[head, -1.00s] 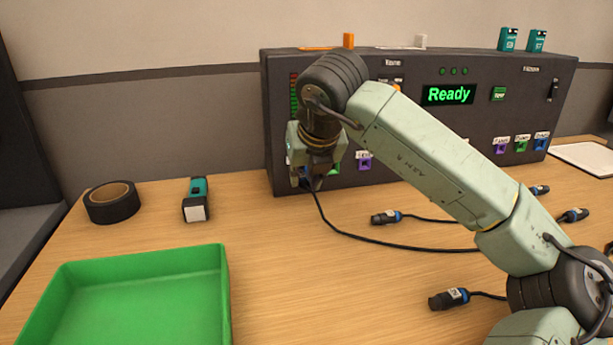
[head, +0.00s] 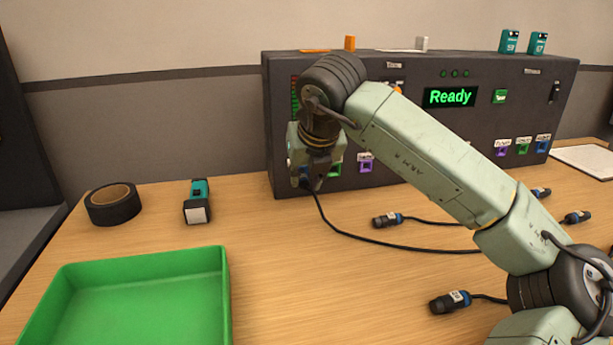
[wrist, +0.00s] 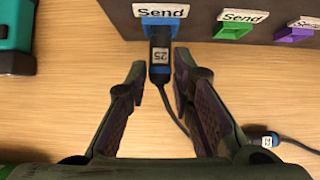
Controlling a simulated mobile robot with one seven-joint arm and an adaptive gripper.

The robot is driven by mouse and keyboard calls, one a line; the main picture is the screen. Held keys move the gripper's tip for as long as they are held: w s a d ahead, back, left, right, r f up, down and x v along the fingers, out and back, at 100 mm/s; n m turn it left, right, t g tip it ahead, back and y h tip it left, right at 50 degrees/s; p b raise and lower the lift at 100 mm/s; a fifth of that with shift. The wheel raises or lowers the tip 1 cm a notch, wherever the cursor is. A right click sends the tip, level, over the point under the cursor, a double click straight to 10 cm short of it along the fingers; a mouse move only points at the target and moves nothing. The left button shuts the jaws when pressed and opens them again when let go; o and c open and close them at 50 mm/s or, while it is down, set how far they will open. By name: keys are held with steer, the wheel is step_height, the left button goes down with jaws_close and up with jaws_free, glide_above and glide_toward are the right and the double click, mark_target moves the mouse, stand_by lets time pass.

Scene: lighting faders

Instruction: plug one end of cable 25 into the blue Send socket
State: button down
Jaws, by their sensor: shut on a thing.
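The plug of cable 25 (wrist: 159,65) is black and blue with a white "25" label. My gripper (wrist: 160,80) is shut on it, one finger on each side. The cable runs from the plug back to the right. In the head view my gripper (head: 312,178) is low at the console's left end and hides the plug and most of the blue socket.
A green Send socket (wrist: 233,30) and a purple one (wrist: 295,34) are to the right. Other plugs, one labelled 22 (wrist: 264,141), lie on the table. A green tray (head: 222,290), black tape (head: 113,212) and a teal torch (head: 198,203) stand left. The console (head: 440,135) reads "Ready".

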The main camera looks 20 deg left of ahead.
steer(key=shift+w+a+r, duration=0.15)
steer(key=shift+w+a, duration=0.05)
steer(key=shift+w, duration=0.15)
stand_by(1.1)
steer(key=c, duration=1.3)
jaws_free()
steer(key=shift+s, duration=0.1)
steer(key=v, duration=1.1)
steer(key=shift+s+d+r, duration=0.25)
